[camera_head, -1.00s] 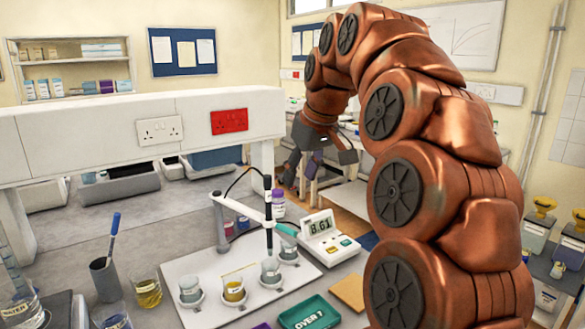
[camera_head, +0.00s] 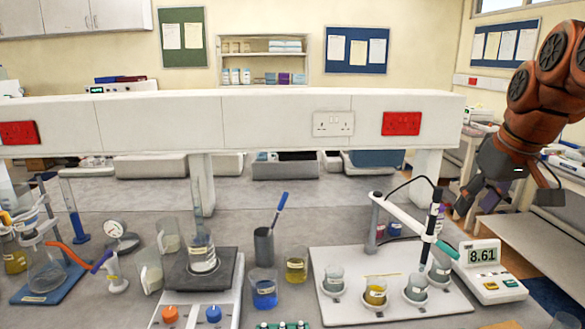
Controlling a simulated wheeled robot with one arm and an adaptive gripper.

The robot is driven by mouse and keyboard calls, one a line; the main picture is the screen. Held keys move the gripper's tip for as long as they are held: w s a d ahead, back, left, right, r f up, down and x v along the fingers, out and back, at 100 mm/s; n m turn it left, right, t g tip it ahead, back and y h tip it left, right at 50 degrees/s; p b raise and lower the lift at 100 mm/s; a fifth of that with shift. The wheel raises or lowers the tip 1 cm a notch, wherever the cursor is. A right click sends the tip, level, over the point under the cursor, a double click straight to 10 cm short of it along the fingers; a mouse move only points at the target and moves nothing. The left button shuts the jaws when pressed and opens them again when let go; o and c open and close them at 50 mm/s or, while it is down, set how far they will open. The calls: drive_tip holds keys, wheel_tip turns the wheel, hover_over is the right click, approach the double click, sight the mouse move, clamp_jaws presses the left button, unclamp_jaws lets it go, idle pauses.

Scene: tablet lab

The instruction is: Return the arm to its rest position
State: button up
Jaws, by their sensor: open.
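My arm (camera_head: 545,95) is copper-coloured and comes in at the upper right, partly cut off by the picture's edge. My gripper (camera_head: 502,200) hangs at its end with dark fingers spread apart. It is open and I see nothing between the fingers. It appears above and behind the pH meter (camera_head: 490,270), which reads 8.61. I cannot tell the exact gap between them.
A white tray (camera_head: 330,262) holds several small cups, with a probe on its stand (camera_head: 433,225) over one. A beaker on a hotplate (camera_head: 208,275), a blue beaker (camera_head: 264,290) and glassware stand to the left. A white shelf (camera_head: 260,120) with sockets crosses behind the bench.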

drive_tip(key=s+a+f+g, duration=0.3)
drive_tip(key=s+a+f, duration=0.6)
drive_tip(key=a+f, duration=0.45)
drive_tip(key=s+a+f+g, duration=0.1)
drive_tip(key=s+a+f, duration=0.1)
drive_tip(key=s+f, duration=0.5)
drive_tip(key=s+a+f+g, duration=0.2)
drive_tip(key=s+f, duration=0.4)
drive_tip(key=s, duration=0.3)
drive_tip(key=shift+s+a+f+m, duration=0.25)
drive_tip(key=shift+a+f+m, duration=0.05)
drive_tip(key=shift+f, duration=0.1)
